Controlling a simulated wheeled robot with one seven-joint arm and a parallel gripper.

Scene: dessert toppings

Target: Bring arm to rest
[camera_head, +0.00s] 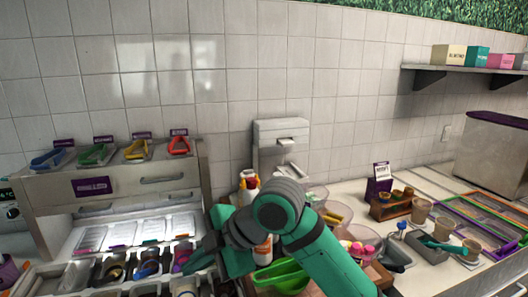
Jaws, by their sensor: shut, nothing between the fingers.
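My teal and grey arm (325,258) reaches in from the bottom of the head view and bends to the left at a grey joint. My gripper (192,264) is at the arm's left end, over or beside the right part of the topping bins. It is shut with nothing visible in it. The arm hides part of the counter behind it, including parts of the bottles and bowls.
Topping bins (110,271) lie at left below a steel shelf (108,186) with coloured tongs. Cups (420,211) and coloured-rimmed trays (485,222) stand at right. A dispenser (281,150) stands against the tiled wall.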

